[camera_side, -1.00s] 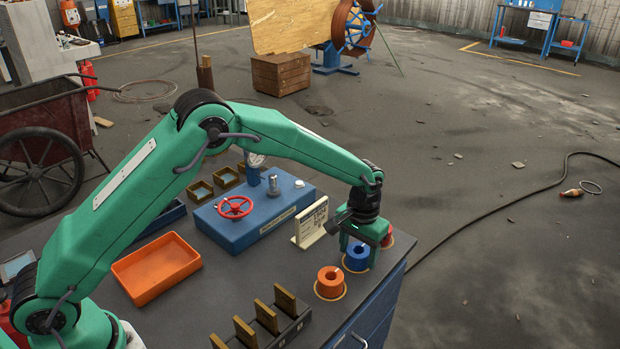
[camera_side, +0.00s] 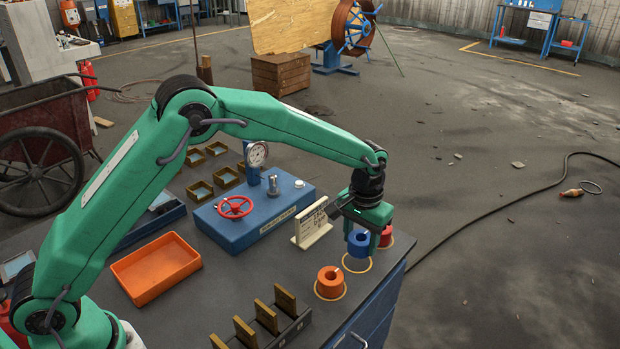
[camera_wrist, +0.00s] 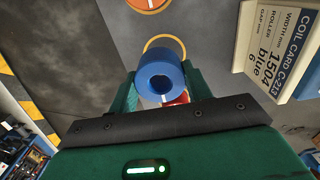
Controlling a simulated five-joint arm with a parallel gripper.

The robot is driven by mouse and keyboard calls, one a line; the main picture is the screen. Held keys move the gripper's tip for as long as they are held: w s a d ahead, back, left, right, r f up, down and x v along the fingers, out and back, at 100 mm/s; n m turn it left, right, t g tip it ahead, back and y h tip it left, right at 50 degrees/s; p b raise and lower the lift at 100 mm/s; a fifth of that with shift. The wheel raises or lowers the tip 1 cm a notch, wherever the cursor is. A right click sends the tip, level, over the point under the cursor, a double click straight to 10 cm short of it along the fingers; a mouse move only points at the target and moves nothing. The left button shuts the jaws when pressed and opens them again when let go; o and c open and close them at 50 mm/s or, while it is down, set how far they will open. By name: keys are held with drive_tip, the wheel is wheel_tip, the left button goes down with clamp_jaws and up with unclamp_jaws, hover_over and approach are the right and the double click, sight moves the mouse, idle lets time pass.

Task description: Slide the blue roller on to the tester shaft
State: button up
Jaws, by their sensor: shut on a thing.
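The blue roller (camera_side: 359,243) hangs between the fingers of my gripper (camera_side: 366,240), a little above its yellow ring on the bench. In the wrist view, the blue roller (camera_wrist: 161,76) shows its round hole, with a green finger of my gripper (camera_wrist: 162,88) on each side. The tester (camera_side: 255,218) is a blue block with a red handwheel, a gauge and a short metal shaft (camera_side: 273,185) standing on its top. The shaft lies left of and behind my gripper, apart from the roller.
An orange roller (camera_side: 330,281) stands in front, and a red roller (camera_side: 387,237) is just behind my gripper. A white card (camera_side: 312,226) reading "blue" stands between the tester and my gripper. An orange tray (camera_side: 156,268) and a slotted rack (camera_side: 265,324) are to the left.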

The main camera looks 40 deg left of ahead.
drive_tip(key=s+d+r, duration=0.6)
drive_tip(key=s+d, duration=0.1)
drive_tip(key=s, duration=0.1)
drive_tip(key=shift+r, duration=0.15)
idle(0.5)
wheel_tip(320, 180, up, 7)
drive_tip(key=n, duration=0.6)
hover_over(272, 175)
drive_tip(key=shift+d, duration=0.1)
drive_tip(key=shift+f, duration=2.85)
drive_tip(key=shift+f, duration=1.35)
drive_tip(key=o, duration=1.2)
